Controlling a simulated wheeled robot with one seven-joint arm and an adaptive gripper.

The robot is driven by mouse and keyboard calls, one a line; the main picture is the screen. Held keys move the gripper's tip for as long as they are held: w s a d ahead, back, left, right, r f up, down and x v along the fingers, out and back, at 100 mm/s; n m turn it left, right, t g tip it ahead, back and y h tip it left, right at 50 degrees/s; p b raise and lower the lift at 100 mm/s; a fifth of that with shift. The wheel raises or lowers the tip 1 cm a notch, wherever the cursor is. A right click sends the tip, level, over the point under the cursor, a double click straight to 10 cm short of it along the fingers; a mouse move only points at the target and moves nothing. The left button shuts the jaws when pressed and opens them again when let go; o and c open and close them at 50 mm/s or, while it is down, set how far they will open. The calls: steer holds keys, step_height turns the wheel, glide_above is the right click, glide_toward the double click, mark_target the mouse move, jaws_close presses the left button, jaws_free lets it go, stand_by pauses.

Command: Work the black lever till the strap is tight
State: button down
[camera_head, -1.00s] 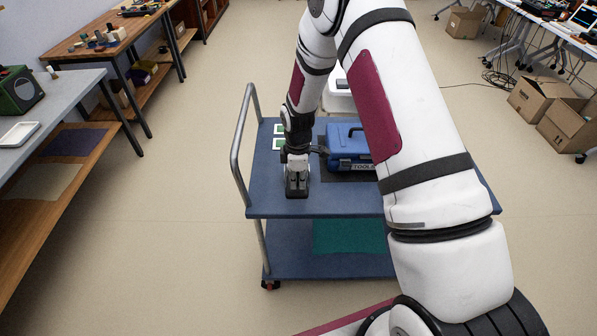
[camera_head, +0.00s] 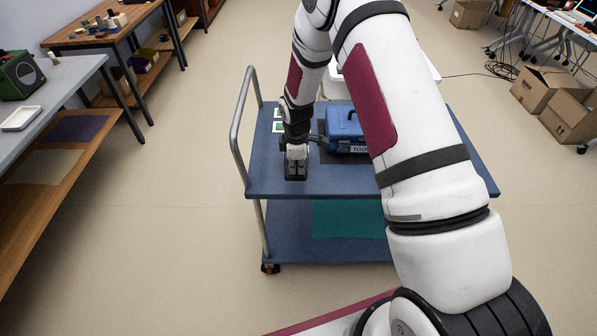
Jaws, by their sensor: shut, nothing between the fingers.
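A blue toolbox (camera_head: 345,133) sits on the blue top of a cart (camera_head: 340,184), on a dark patch. My arm hides its right side. My gripper (camera_head: 296,172) is shut and empty, pointing down over the cart's top, left of and in front of the toolbox. I cannot tell whether it touches the surface. I cannot make out the black lever or the strap; they may be hidden by my arm or gripper, or too small to see.
The cart's metal handle (camera_head: 239,140) rises left of my gripper. White-and-green cards (camera_head: 279,120) lie behind it. A teal item (camera_head: 347,219) is on the lower shelf. Workbenches (camera_head: 45,85) stand left, cardboard boxes (camera_head: 543,85) right. The floor around the cart is clear.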

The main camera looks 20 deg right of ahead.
mark_target(297, 175)
steer(key=shift+f, duration=0.45)
steer(key=shift+s+f+b, duration=0.1)
steer(key=shift+f+b, duration=0.55)
steer(key=shift+f, duration=0.2)
steer(key=shift+s+f+b, duration=0.15)
steer(key=shift+f+b, duration=0.2)
steer(key=shift+f, duration=0.3)
steer(key=shift+a, duration=0.1)
steer(key=shift+s, duration=0.1)
steer(key=shift+s+r, duration=0.1)
steer(key=shift+r, duration=0.25)
steer(key=s+r, duration=0.2)
steer(key=r, duration=0.4)
steer(key=s+a+r+p, duration=0.1)
steer(key=s+r, duration=0.1)
steer(key=r, duration=0.4)
steer(key=shift+s+a+r, duration=0.25)
steer(key=shift+a+r, duration=0.05)
